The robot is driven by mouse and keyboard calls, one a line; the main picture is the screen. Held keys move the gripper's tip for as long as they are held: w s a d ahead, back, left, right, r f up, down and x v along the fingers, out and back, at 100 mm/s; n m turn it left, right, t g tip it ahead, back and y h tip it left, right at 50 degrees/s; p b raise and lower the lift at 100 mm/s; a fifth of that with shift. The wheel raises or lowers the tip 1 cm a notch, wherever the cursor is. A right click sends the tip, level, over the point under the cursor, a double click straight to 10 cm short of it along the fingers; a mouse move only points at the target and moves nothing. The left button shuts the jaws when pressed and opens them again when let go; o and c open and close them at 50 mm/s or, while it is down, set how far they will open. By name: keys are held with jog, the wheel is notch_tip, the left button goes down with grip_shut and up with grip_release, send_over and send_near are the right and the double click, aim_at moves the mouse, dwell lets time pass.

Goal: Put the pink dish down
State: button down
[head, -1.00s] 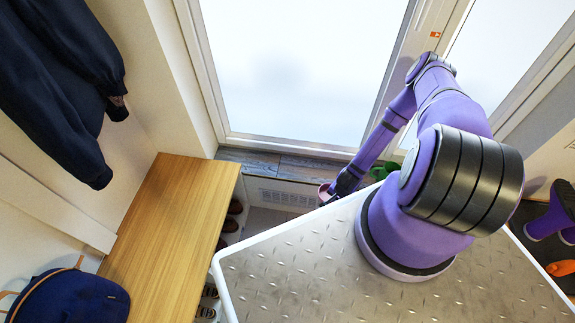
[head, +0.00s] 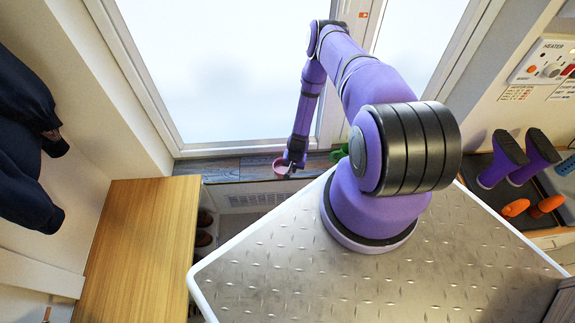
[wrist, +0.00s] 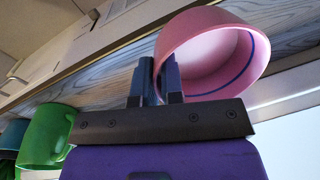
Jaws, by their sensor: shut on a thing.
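The pink dish (wrist: 205,55) shows large in the wrist view, a round bowl with a pale inside and a blue line. My gripper (wrist: 158,75) is shut on the near left part of its wall. In the head view the dish (head: 281,167) is small, at the end of my gripper (head: 292,165), over the wooden window sill (head: 225,170). I cannot tell whether the dish touches the sill.
A green mug (wrist: 45,135) stands on the sill close to the dish, with a darker teal thing (wrist: 12,135) beyond it. The window (head: 240,70) rises behind the sill. A wooden bench top (head: 140,245) is at left. The sill left of the dish looks clear.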

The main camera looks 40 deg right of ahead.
jog(key=w, duration=0.1)
jog(key=w+d, duration=0.1)
jog(key=w, duration=0.2)
jog(key=shift+d+f, duration=0.2)
jog(key=shift+f, duration=0.05)
jog(key=shift+w+d+f, duration=0.1)
jog(key=shift+w+f, duration=0.05)
jog(key=shift+f, duration=0.75)
jog(key=shift+w+f, duration=0.1)
jog(key=shift+f, duration=0.75)
jog(key=shift+f, duration=0.15)
jog(key=c, duration=1.2)
grip_release()
jog(key=shift+c, duration=0.2)
